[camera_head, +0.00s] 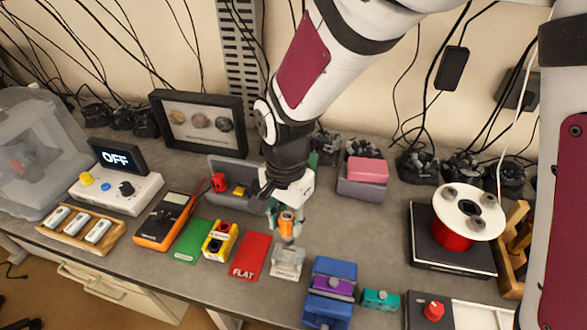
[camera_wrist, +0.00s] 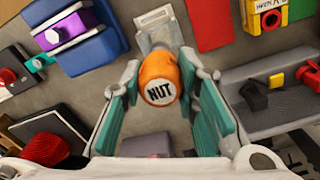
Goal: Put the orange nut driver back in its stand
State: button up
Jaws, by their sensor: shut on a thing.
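The orange nut driver (camera_head: 287,222) is held upright between the teal fingers of my gripper (camera_head: 286,214). In the wrist view its orange handle end, marked NUT (camera_wrist: 159,91), faces the camera between the two fingers. A small pale grey stand (camera_head: 287,262) is on the bench just below and in front of the driver; it also shows in the wrist view (camera_wrist: 158,22), beyond the handle. The driver's lower end is hard to make out, and I cannot tell whether it touches the stand or is above it.
A blue vise-like block (camera_head: 330,288) stands close on the right.

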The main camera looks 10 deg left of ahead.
aim_at(288, 238)
jog(key=shift+f+b, duration=1.65)
jog(key=shift+f, duration=0.9)
jog(key=shift+f+p, duration=0.15)
jog(key=shift+p, duration=0.6)
jog(key=shift+f, duration=1.65)
dwell(1.5)
jog(key=shift+f+p, duration=0.3)
jog(key=shift+p, duration=0.15)
grip_shut()
dwell(0.7)
